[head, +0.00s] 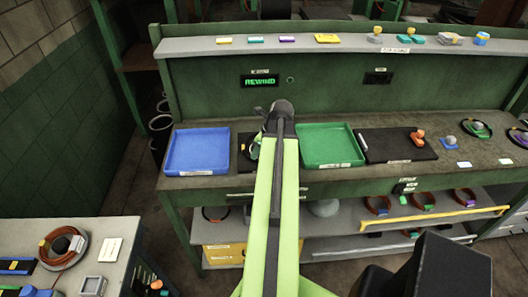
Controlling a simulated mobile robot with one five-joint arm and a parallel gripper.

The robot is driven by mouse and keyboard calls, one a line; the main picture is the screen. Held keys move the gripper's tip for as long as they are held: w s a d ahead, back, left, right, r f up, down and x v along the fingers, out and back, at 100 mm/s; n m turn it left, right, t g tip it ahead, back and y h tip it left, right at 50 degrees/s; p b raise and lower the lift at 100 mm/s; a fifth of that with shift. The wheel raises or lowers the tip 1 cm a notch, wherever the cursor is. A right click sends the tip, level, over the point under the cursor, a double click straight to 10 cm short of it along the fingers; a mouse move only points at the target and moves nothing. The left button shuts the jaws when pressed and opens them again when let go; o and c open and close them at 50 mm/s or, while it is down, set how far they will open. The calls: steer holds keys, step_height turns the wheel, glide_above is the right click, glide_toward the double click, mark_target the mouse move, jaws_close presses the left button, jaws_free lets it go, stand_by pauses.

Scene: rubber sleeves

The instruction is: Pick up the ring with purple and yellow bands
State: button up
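My arm reaches forward over the workbench (350,182). My gripper (272,112), at its far end, is small and dark, and its fingers cannot be made out. A dark ring-like thing (250,150) lies on the bench beside the arm and is partly hidden by it. Several banded rings show: one (464,196) on the lower shelf at the right seems to have a purple band, and one (518,137) lies at the bench's right end. The bands are too small for me to tell which ring has both purple and yellow.
A blue tray (198,133) and a green tray (331,128) flank the arm. A black mat (385,157) with an orange piece (417,137) lies to the right. A yellow rail (430,217) fronts the lower shelf. A side table (110,268) stands at the lower left.

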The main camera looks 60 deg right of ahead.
steer(key=b+x, duration=0.4)
steer(key=x, duration=0.1)
steer(key=shift+w+f+b, duration=0.1)
steer(key=shift+f+b, duration=0.05)
steer(key=shift+b, duration=0.15)
steer(key=shift+a+r, duration=0.1)
steer(key=shift+r, duration=0.1)
jaws_close()
stand_by(0.8)
